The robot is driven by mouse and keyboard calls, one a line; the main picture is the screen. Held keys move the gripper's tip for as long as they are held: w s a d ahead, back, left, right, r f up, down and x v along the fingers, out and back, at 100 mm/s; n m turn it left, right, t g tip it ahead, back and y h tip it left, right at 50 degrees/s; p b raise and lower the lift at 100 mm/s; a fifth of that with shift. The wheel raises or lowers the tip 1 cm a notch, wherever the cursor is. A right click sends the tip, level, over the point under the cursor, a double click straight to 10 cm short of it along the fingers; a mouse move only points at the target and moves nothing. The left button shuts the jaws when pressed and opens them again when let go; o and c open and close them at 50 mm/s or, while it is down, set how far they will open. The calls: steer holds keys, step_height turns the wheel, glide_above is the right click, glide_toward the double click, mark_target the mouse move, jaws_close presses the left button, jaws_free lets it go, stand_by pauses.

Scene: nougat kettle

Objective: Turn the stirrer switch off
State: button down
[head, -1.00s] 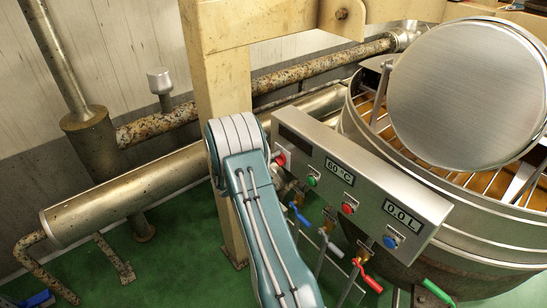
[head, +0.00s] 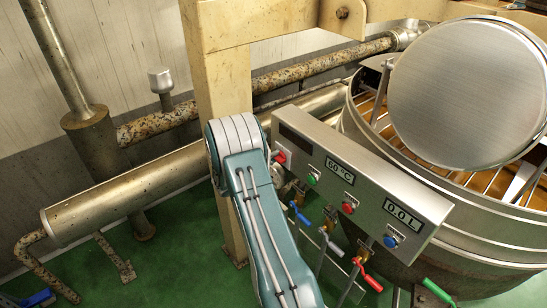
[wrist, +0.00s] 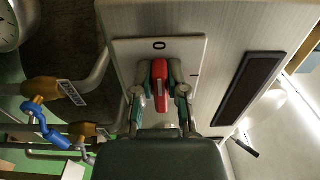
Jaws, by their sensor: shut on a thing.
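The red stirrer switch (wrist: 161,84) sits on a pale square plate (wrist: 128,52) on the steel control box. In the wrist view its handle lies upright in the picture, in line with the "0" mark at the plate's top. A short dark mark is at the plate's right side. My gripper (wrist: 162,92) is shut on the switch, one finger on each side of the red handle. In the head view part of the red switch (head: 280,156) shows at the box's left end; my arm hides most of the gripper there.
The control box (head: 322,133) carries displays and coloured buttons. Blue, white and red valve levers hang below it. The kettle with its round steel lid (head: 462,92) stands at the right. A beige post (head: 222,85) and a large pipe (head: 120,200) are behind my arm.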

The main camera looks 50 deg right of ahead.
steer(key=shift+f, duration=0.15)
steer(key=c, duration=0.7)
jaws_free()
steer(key=shift+o, duration=0.2)
steer(key=shift+d, duration=0.1)
steer(key=w+a, duration=0.1)
steer(key=a, duration=1.1)
steer(key=shift+w, duration=0.2)
